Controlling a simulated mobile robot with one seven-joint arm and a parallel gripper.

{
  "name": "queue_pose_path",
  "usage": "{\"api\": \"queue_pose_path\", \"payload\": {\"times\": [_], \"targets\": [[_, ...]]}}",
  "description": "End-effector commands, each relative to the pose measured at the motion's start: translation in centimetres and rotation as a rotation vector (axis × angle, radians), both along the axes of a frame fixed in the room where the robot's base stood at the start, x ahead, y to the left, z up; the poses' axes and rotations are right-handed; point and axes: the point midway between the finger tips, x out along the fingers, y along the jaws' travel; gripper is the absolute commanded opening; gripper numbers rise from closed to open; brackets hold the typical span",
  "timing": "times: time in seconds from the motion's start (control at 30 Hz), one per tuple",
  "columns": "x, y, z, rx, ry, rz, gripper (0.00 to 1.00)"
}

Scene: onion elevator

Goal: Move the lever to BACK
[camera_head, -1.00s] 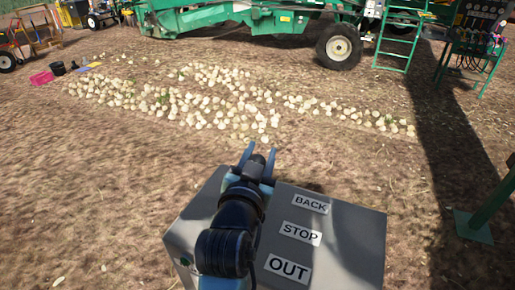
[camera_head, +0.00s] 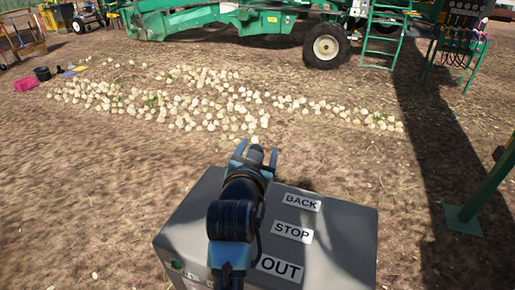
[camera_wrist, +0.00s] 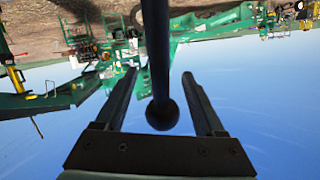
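The grey control box (camera_head: 335,245) stands in front of me, with the labels BACK (camera_head: 301,203), STOP (camera_head: 292,232) and OUT (camera_head: 280,269) running from its far edge to its near edge. My gripper (camera_head: 256,152) reaches over the box's left part, its fingertips near and past the far edge, left of BACK. In the wrist view the dark lever (camera_wrist: 158,60) with its round knob (camera_wrist: 162,114) lies between the two finger outlines, with a gap on each side. The fingers are apart. In the head view my arm hides the lever's base, so its slot position cannot be told.
Onions (camera_head: 215,100) lie spread on the dirt beyond the box. A green machine (camera_head: 215,15) with a wheel (camera_head: 326,46) stands behind them. A green post (camera_head: 490,185) on a base plate stands to the right. A pink crate (camera_head: 25,83) lies at far left.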

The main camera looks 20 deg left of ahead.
Motion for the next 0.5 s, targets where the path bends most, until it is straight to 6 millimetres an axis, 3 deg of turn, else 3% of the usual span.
{"api": "queue_pose_path", "payload": {"times": [0.27,0.5], "targets": [[-0.2,0.0,0.4,0.002,-0.007,0.001,0.71],[-2.5,-0.3,0.7,0.003,-0.009,0.002,0.71]]}}
